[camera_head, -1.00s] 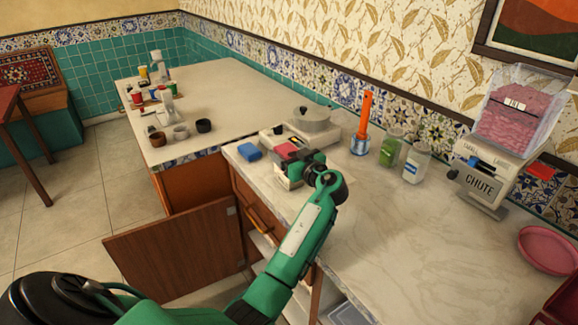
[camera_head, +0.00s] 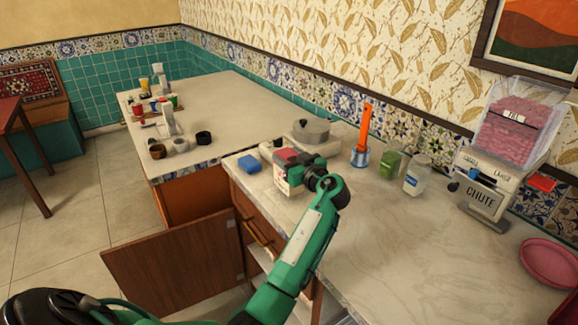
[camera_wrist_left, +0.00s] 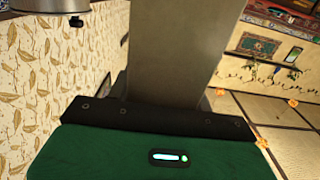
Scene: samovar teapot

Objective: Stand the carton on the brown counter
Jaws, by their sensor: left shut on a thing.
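The carton (camera_head: 281,180) is a small white box with a red top. It is upright in the head view, at the front edge of the marble-topped counter (camera_head: 375,240) with brown wooden fronts. My left gripper (camera_head: 297,170) is shut on it from the right and hides part of it. I cannot tell whether the carton's base touches the counter. In the left wrist view a grey-brown, shaded surface (camera_wrist_left: 178,50) fills the middle, probably the carton's side. My right gripper is not in view.
A blue sponge (camera_head: 249,164) lies left of the carton. A lidded pot (camera_head: 311,131), an orange-handled tool (camera_head: 365,130), a green jar (camera_head: 389,164) and a white jar (camera_head: 416,175) stand behind and to the right. A cabinet door (camera_head: 175,260) hangs open below.

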